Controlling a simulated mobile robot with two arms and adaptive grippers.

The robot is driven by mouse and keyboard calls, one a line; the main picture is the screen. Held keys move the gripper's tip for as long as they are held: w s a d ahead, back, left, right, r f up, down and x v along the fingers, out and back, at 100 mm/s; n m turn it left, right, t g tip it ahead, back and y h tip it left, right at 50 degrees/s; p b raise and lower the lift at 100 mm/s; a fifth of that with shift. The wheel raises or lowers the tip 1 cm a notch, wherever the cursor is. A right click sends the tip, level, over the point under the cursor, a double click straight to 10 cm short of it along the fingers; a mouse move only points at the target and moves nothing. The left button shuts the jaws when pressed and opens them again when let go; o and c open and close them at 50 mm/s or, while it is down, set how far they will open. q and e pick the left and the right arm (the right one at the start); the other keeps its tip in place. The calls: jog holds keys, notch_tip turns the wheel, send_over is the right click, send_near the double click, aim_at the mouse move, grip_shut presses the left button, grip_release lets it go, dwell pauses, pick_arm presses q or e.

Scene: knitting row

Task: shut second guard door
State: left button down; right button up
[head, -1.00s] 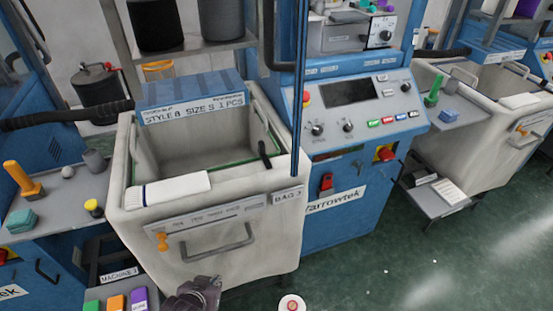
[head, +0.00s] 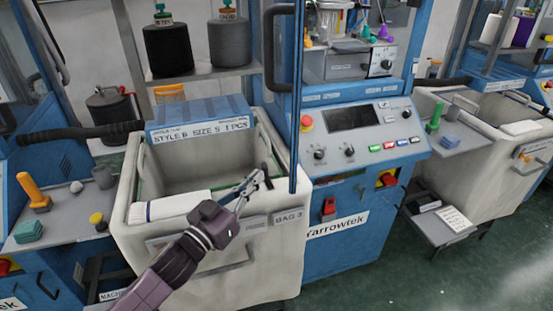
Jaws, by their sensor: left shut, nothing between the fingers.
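The guard door (head: 295,110) of the middle machine stands open, seen nearly edge-on as a thin blue-edged clear panel at the right side of the white bag bin. A short black handle (head: 267,172) shows just left of the panel's lower part, over the bin's right side. My left gripper (head: 257,179) is shut and empty, with its fingertips at or very near this handle; I cannot tell whether they touch. My left arm reaches in from below across the bin front. My right gripper is not in view.
The white bin (head: 190,262) stands under the machine, with a white roll on its front rim. The control panel (head: 352,135) with buttons is right of the door. A side shelf (head: 65,215) with small items is at left. Green floor is clear at lower right.

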pick_arm(q)
notch_tip(320, 180, up, 9)
jog(key=s+d+m+g+h, duration=0.1)
jog(key=m+g+h, duration=0.7)
jog(key=h, duration=0.1)
jog(key=s+a+r+m+g+y, duration=0.25)
jog(key=s+a+m+g, duration=0.3)
jog(key=a+g, duration=0.4)
jog(key=s+d+p, duration=0.1)
jog(key=d+p, duration=0.4)
jog(key=d, duration=0.9)
jog(key=shift+s+r+n+h, duration=0.25)
jog(key=shift+r+n+h, duration=0.1)
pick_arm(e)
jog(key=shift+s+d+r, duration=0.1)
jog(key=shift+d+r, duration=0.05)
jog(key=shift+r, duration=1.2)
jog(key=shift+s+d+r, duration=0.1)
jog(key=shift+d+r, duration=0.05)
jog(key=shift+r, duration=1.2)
